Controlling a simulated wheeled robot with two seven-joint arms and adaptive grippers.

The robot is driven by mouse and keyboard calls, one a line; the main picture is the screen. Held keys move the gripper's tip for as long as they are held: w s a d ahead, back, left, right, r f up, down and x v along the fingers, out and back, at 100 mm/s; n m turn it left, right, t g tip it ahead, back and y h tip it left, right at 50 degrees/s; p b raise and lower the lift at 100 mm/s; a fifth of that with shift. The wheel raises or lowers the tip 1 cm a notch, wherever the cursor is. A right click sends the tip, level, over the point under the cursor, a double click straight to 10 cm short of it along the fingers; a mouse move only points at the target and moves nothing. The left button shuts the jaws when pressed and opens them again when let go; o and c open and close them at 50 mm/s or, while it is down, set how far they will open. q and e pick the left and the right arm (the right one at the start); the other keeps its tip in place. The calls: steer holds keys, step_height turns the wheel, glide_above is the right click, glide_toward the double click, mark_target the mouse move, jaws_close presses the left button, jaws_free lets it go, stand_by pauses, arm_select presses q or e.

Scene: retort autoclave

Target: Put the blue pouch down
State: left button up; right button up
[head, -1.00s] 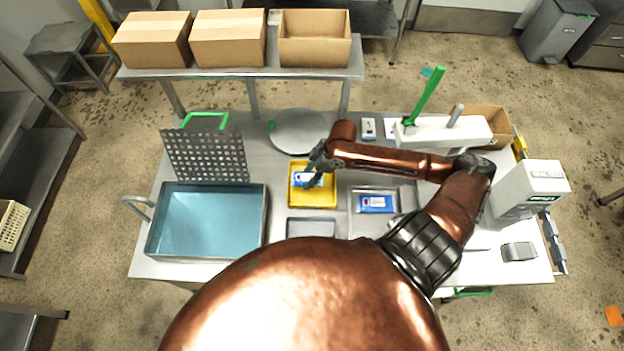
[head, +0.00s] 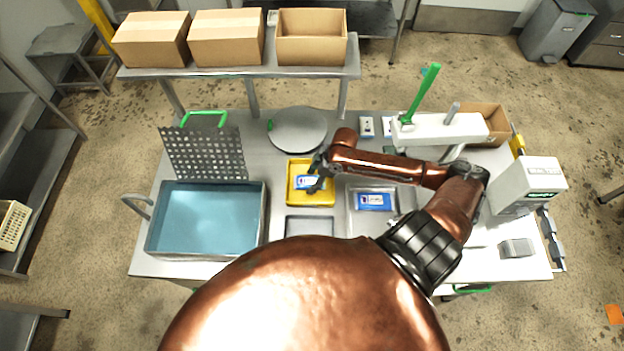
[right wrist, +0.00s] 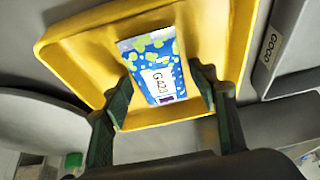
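The blue pouch (right wrist: 155,68), blue and white with green spots and a label reading G423, lies in the yellow tray (right wrist: 80,62). In the head view the pouch (head: 306,182) shows in the yellow tray (head: 311,201), partly covered by my right gripper (head: 318,176). In the right wrist view my right gripper (right wrist: 165,88) is open, with its two dark fingers on either side of the pouch. A gap shows between the pouch and the right-hand finger; the other finger is close to or touching its edge. My left gripper is not in view.
A grey tray (head: 352,222) with another blue pouch (head: 375,202) is right of the yellow tray. A water-filled basin (head: 258,235) stands left, with a perforated plate (head: 205,153) behind it. A round plate (head: 297,130) lies behind the yellow tray.

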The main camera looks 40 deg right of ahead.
steer(key=shift+o, duration=0.6)
steer(key=shift+r, duration=0.25)
steer(key=v, duration=1.1)
steer(key=shift+r, duration=0.4)
steer(key=shift+s, duration=0.15)
